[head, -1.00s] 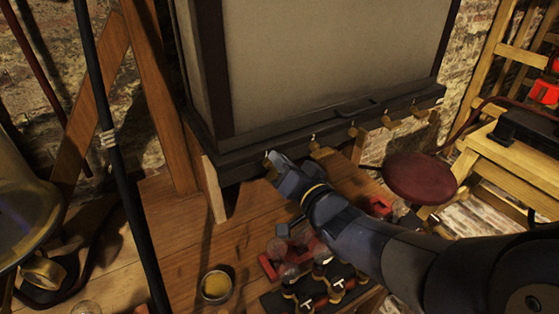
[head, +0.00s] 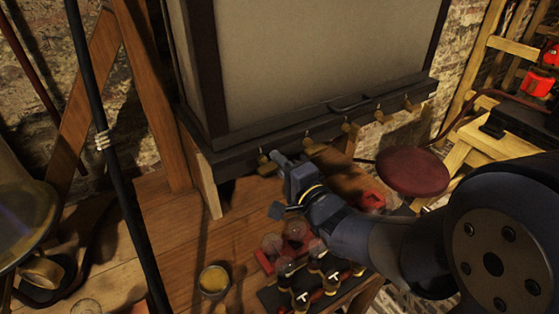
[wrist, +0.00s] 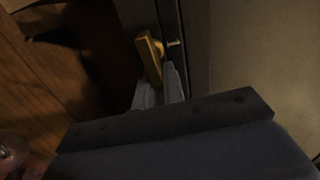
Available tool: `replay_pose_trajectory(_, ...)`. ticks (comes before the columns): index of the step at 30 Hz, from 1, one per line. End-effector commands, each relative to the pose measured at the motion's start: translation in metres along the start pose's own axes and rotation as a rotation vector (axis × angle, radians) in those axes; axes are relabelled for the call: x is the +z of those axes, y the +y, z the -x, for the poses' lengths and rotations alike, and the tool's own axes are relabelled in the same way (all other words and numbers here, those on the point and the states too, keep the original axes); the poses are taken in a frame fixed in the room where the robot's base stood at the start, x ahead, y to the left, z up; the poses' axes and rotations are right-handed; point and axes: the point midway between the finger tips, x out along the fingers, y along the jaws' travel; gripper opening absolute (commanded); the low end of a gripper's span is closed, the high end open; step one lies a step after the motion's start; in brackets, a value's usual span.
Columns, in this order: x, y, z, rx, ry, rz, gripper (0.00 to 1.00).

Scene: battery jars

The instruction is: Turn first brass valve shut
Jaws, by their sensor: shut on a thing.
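The first brass valve (head: 264,166) is the leftmost in a row along the dark lower rail of the big panelled case. My gripper (head: 277,157) is at its right side in the head view. In the wrist view, the fingers (wrist: 161,86) are shut on the lower end of the valve's flat brass handle (wrist: 149,52). The handle is slightly tilted there, with a small pale pin beside it. The wrist view is dark, and the grip itself is partly hidden.
Several more brass valves, such as the second (head: 312,148), continue to the right along the rail. A round dark red stool (head: 412,172) stands at right. Glass jars and a black tray stand on the wooden bench below my arm, near a small yellow-filled bowl (head: 214,280).

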Motion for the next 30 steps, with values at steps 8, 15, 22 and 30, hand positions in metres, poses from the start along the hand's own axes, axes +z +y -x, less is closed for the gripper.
replay_pose_trajectory(8,0.0,0.0025,0.0002,0.002,0.0,-0.075,0.0)
replay_pose_trajectory(15,0.0001,0.0029,0.0002,0.002,0.0,-0.087,0.0)
replay_pose_trajectory(22,0.0001,0.0031,0.0002,0.003,0.0,-0.086,0.0)
replay_pose_trajectory(30,0.0001,0.0027,0.0001,0.002,0.0,-0.085,0.31)
